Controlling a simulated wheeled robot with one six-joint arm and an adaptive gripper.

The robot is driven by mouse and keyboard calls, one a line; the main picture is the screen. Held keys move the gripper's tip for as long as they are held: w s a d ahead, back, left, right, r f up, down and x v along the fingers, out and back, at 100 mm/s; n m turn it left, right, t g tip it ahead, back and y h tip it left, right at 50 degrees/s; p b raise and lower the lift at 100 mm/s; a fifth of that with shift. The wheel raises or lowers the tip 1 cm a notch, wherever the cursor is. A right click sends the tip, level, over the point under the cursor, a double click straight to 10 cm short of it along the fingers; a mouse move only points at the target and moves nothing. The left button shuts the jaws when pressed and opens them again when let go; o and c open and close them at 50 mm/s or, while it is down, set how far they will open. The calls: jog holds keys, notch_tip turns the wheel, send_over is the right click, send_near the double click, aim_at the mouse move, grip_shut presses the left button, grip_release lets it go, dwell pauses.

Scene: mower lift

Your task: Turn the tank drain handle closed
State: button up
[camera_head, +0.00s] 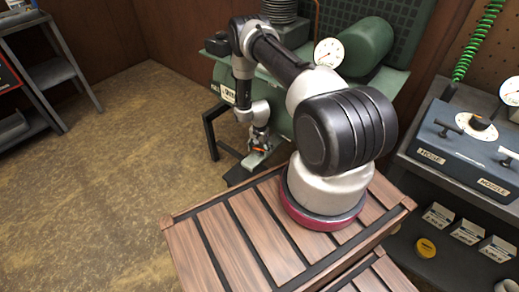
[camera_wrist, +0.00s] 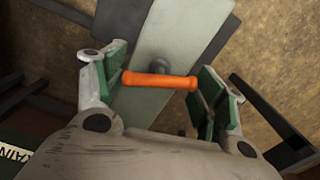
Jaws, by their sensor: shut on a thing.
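The orange drain handle (camera_wrist: 160,80) is a short bar lying crosswise in the wrist view, on a grey knob in front of a pale grey-green plate (camera_wrist: 165,35). My gripper (camera_wrist: 160,82) is shut on the handle, with a green pad at each end of the bar. A white label with dark lettering, partly cut off, shows at the lower left of the wrist view (camera_wrist: 17,153).
The tank stands on a dark frame (camera_head: 211,135), with a round gauge (camera_head: 328,53) above. A slatted wooden surface (camera_head: 230,235) fills the front. A control panel labelled HOSE and NOZZLE (camera_head: 465,145) stands right. A dark shelf (camera_head: 45,75) is far left, with open floor (camera_head: 100,160) between.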

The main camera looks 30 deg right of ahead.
jog(key=shift+a+m, duration=0.1)
jog(key=shift+m, duration=2.1)
jog(key=o, duration=0.8)
jog(key=shift+w, duration=0.1)
notch_tip(320, 180, up, 7)
jog(key=shift+r, duration=0.2)
